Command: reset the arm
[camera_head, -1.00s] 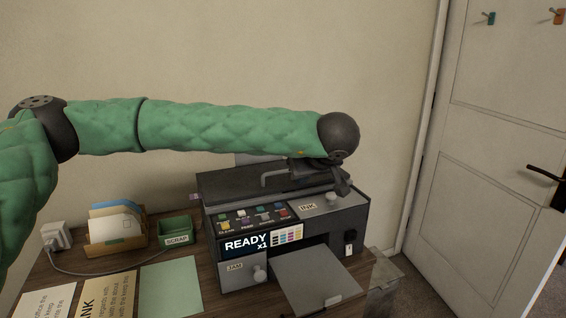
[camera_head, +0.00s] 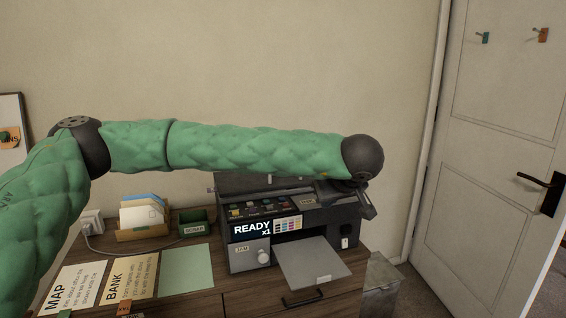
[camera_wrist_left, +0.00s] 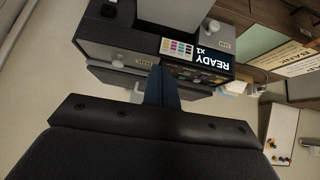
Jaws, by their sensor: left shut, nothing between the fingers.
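My green-sleeved left arm reaches across the head view from the left. Its dark left gripper (camera_head: 362,205) hangs at the right end, over the right side of the dark printer (camera_head: 345,226), and the arm hides part of the printer's back. In the left wrist view the gripper's fingers (camera_wrist_left: 161,86) are together with nothing between them, in front of the printer (camera_wrist_left: 120,38), which appears upside down. The printer's screen (camera_head: 252,229) reads "READY x1". Whether the gripper touches the printer is unclear. My right gripper is out of view.
The desk holds MAP (camera_head: 72,290) and BANK (camera_head: 130,281) sheets, a green sheet (camera_head: 187,268), an envelope holder (camera_head: 140,235) and a green scrap tray (camera_head: 193,222). The printer's output tray (camera_head: 308,262) sticks out in front. A door (camera_head: 490,150) stands at the right.

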